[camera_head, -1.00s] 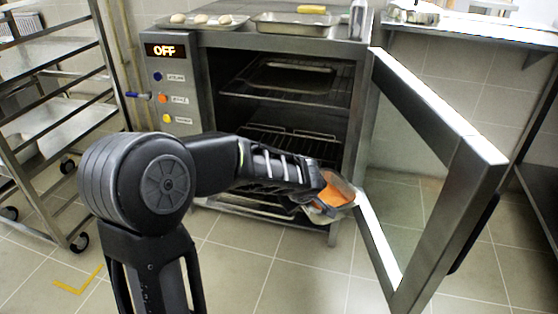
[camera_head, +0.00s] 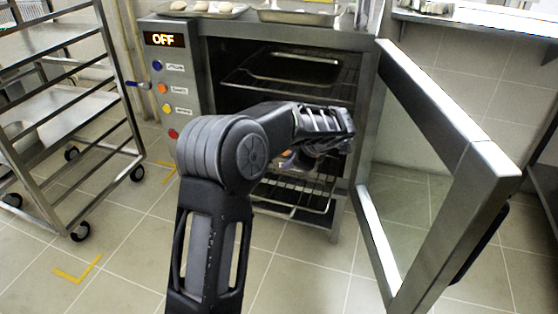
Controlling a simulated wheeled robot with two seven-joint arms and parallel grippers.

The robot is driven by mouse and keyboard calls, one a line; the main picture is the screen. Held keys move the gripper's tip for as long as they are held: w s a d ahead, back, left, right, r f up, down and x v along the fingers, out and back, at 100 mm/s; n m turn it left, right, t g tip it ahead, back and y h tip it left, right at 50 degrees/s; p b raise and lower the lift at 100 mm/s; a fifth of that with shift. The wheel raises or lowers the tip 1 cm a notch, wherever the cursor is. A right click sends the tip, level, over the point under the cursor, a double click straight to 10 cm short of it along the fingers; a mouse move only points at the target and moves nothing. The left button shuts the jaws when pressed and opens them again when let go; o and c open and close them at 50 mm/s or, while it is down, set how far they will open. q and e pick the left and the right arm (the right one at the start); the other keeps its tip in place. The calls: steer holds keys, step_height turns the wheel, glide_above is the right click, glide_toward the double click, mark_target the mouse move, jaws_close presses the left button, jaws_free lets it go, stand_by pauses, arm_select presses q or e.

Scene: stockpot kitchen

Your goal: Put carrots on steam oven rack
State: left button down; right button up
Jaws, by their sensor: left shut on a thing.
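The steam oven (camera_head: 190,70) stands ahead with its door (camera_head: 440,115) swung open to the right and its display reading OFF. An upper wire rack (camera_head: 255,84) holds a shallow metal tray (camera_head: 310,60). A lower wire rack (camera_head: 310,202) shows below my left arm. My left gripper (camera_head: 318,150) is at the oven opening, between these racks in the picture. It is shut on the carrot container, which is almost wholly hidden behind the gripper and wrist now. I cannot tell whether the container touches a rack. My right gripper is not in view.
A wheeled tray trolley (camera_head: 85,110) stands at the left. A tray with pale dough pieces (camera_head: 205,10) and another metal tray (camera_head: 300,16) lie on the oven top. The open door bounds the space on the right. The floor in front is clear.

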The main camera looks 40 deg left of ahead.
arm_select(q)
steer(key=shift+f+b, duration=0.7)
steer(key=shift+f, duration=1.7)
step_height(320, 180, down, 5)
steer(key=shift+b, duration=0.85)
steer(key=c, duration=1.8)
jaws_free()
steer(key=shift+s+f, duration=0.1)
steer(key=shift+f, duration=0.1)
steer(key=shift+o, duration=2.1)
steer(key=shift+r, duration=0.1)
